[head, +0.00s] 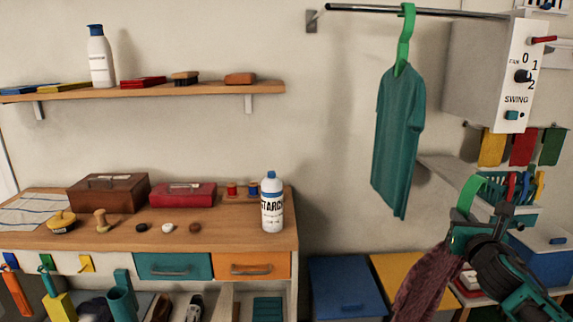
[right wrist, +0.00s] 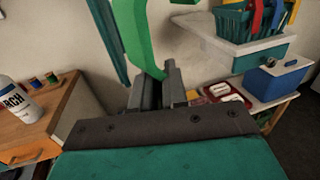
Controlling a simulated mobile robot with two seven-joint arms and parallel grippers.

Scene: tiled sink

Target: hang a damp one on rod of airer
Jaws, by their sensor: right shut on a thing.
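My right gripper (head: 468,228) is shut on a green hanger (head: 470,192), with its hook pointing up. A dark red garment (head: 428,284) hangs from this hanger, partly hidden by my gripper and cut off by the picture's lower edge. In the right wrist view the green hanger (right wrist: 138,45) stands between the fingers (right wrist: 162,88). The dark metal rod (head: 440,11) runs along the top, above and clear of the held hanger. A teal shirt (head: 398,140) hangs from the rod on another green hanger (head: 403,45). My left gripper is out of view.
A white control box (head: 497,70) with a dial is by the rod's right end. Yellow, red and green cloths (head: 522,147) hang below it, above a teal basket (head: 520,187). A wooden counter (head: 225,222) with a starch bottle (head: 272,203) stands left. Wall is bare between counter and shirt.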

